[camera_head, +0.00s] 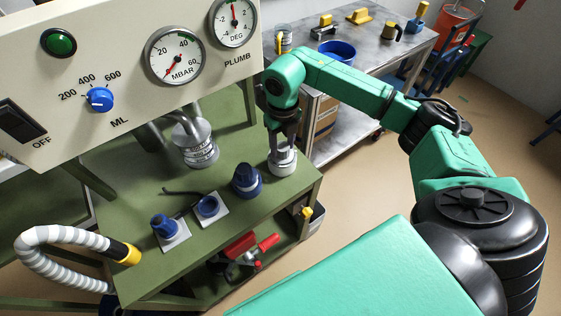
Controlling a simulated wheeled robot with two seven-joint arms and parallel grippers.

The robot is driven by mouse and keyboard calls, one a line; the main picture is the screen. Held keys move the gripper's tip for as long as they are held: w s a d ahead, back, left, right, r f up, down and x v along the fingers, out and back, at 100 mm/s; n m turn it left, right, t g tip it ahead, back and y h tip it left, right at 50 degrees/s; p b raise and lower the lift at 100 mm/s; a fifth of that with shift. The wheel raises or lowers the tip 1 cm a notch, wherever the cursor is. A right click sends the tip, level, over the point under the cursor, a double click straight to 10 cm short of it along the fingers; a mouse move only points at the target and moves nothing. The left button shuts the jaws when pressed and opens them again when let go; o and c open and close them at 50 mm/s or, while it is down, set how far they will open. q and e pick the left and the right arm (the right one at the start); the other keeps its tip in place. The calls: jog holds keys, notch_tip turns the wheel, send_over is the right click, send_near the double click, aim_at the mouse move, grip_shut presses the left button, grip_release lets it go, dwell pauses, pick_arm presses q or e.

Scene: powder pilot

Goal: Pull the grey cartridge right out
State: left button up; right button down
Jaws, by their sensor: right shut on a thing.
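My right gripper (284,140) points down over the back right part of the green bench (225,225). It is shut on a pale grey cylinder, which I take to be the grey cartridge (283,163). The cylinder is upright at the bench top, below the fingers. Its upper part is partly hidden by the gripper. I cannot tell whether its lower end sits in a socket or is clear of it. My left gripper is not in view.
A metal canister (197,151) hangs under the gauge panel (130,60). A dark blue fitting (247,181) stands left of the cylinder. A metal table (350,60) stands behind.

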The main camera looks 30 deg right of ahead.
jog(key=shift+n, duration=0.8)
jog(key=shift+f+n+b, duration=0.1)
jog(key=shift+n+b, duration=0.25)
jog(key=shift+n, duration=0.15)
jog(key=shift+n+b, duration=0.35)
jog(key=shift+n, duration=0.85)
jog(key=shift+r, duration=0.25)
jog(key=shift+w, duration=0.1)
jog(key=shift+n, duration=1)
jog(key=shift+r, duration=0.1)
